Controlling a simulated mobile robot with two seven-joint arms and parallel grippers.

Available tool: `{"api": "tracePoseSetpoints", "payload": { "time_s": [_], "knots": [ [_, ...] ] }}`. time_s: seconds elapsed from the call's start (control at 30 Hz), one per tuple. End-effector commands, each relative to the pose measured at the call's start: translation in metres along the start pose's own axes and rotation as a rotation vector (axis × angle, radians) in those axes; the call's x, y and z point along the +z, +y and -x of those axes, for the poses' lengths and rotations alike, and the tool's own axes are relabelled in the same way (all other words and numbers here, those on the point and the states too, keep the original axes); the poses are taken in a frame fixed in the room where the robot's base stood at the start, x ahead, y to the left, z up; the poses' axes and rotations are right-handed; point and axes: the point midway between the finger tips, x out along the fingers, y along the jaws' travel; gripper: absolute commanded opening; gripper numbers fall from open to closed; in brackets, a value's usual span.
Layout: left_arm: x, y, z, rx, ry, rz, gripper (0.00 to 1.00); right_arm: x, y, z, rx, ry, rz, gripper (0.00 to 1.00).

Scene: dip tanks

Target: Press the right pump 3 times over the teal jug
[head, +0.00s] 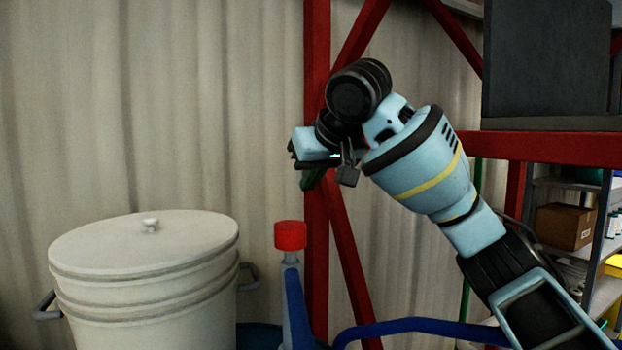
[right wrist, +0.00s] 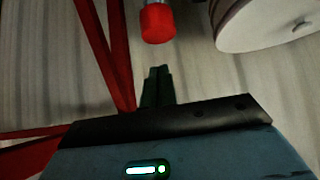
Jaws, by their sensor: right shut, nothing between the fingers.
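A pump with a red knob (head: 290,236) on a grey neck and blue body (head: 296,310) stands at the lower middle of the head view. Its red knob also shows at the top of the right wrist view (right wrist: 157,23). I cannot tell from these frames whether it is the right pump. My right gripper (head: 308,179) is above the red knob in the head view, apart from it. Its dark green fingers (right wrist: 157,84) are shut and empty, pointing toward the knob in the wrist view. I cannot make out the teal jug. My left gripper is out of view.
A large off-white lidded bin (head: 145,280) stands left of the pump. A blue curved bar (head: 430,327) runs right of it. Red frame posts (head: 317,100) rise behind. Shelves with a cardboard box (head: 566,227) are at the far right.

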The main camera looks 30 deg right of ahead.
Motion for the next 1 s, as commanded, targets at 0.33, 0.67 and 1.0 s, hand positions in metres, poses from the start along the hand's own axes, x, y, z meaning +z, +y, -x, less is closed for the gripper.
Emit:
{"api": "tracePoseSetpoints", "payload": {
  "time_s": [0.33, 0.67, 1.0],
  "knots": [
    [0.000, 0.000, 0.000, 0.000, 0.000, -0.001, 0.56, -0.022, -0.002, 0.023, -0.001, -0.008, 0.001, 0.00],
    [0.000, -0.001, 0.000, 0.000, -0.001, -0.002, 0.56, -0.022, -0.001, 0.022, 0.001, -0.009, 0.002, 0.00],
    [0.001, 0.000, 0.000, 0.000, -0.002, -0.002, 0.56, -0.021, 0.000, -0.021, 0.003, -0.012, 0.000, 0.00]
  ]
}}
